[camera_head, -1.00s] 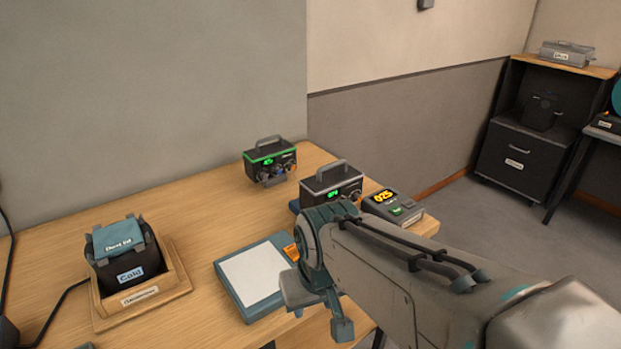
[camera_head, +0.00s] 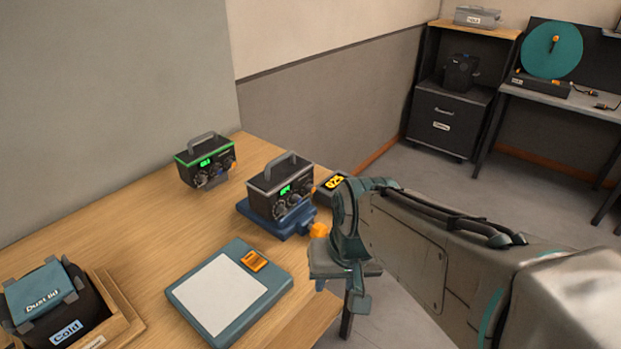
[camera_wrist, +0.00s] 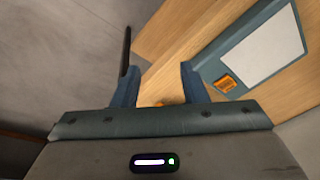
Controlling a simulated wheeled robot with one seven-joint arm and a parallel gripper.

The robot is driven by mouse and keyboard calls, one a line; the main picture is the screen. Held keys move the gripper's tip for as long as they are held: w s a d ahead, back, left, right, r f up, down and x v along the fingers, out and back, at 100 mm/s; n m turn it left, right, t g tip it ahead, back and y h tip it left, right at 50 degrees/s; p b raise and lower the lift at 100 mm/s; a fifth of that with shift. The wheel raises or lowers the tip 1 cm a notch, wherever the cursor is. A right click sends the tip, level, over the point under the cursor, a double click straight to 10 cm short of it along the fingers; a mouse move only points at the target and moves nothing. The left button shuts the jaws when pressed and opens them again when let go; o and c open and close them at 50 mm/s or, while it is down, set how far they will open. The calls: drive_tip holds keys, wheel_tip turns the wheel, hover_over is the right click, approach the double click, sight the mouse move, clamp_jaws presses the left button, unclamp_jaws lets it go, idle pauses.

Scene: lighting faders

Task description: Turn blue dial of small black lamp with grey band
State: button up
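The small black lamp with the grey band (camera_head: 277,186) is a box with a grey handle, a green lit display and several knobs on its front. It stands on a blue base (camera_head: 258,226) at the table's right side. Its dials (camera_head: 294,202) are too small to tell which is blue. My gripper (camera_wrist: 156,68) is open and empty in the wrist view, its two fingers apart. In the head view it is right of and nearer than the lamp, by the table edge, partly hidden by my own arm. The lamp does not show in the wrist view.
A similar lamp with a green band (camera_head: 205,160) stands behind to the left. A device with a yellow display (camera_head: 334,181) is partly behind my arm. A teal pad with a white top (camera_head: 228,292) lies in front. An orange knob (camera_head: 318,230) sticks out beside the base.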

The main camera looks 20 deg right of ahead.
drive_tip(key=w+a+f+m+y, duration=0.1)
drive_tip(key=w+a+m+y, duration=0.2)
drive_tip(key=m, duration=0.5)
drive_tip(key=m+t+y, duration=0.4)
drive_tip(key=m+t, duration=0.5)
drive_tip(key=m, duration=1)
approach(300, 199)
drive_tip(key=shift+g, duration=0.3)
drive_tip(key=x, duration=0.8)
drive_tip(key=shift+w, duration=0.3)
drive_tip(key=shift+c, duration=0.2)
clamp_jaws()
